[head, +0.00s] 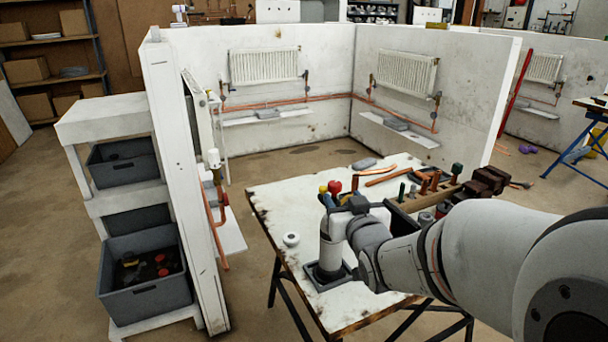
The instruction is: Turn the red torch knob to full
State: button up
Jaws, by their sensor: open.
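A white upright cylinder (330,252), which looks like the torch's body, stands in a dark square holder (318,283) on the worktable (275,212). My arm reaches in from the right, and my gripper (349,207) is at the cylinder's top, overlapping it in the picture. The jaws are open, but the fingertips are small and hard to make out. I cannot tell whether they touch anything. A red knob-like piece (335,187) shows just behind my gripper, beside yellow and blue pieces. I cannot tell whether it is the torch knob or a tool handle.
A white roll (291,239) lies left of the cylinder. Tools and fittings crowd the table's right back, with copper pieces (380,175) behind. A partition wall (180,190) with copper pipework and shelves of grey bins (147,285) stand left. Radiators (264,66) hang behind.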

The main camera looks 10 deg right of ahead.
jog(key=shift+w+a+r+t, duration=0.15)
jog(key=shift+w+r+t, duration=0.1)
jog(key=shift+t, duration=0.25)
jog(key=shift+w+r, duration=0.1)
jog(key=shift+w, duration=0.2)
jog(key=shift+w+a+p, duration=0.2)
jog(key=shift+w+p, duration=0.05)
jog(key=shift+w, duration=1.5)
jog(key=shift+w+a+p, duration=0.15)
jog(key=shift+w+p, duration=0.1)
jog(key=shift+w, duration=1.5)
jog(key=shift+c, duration=0.3)
jog(key=c, duration=0.9)
jog(key=shift+y, duration=0.3)
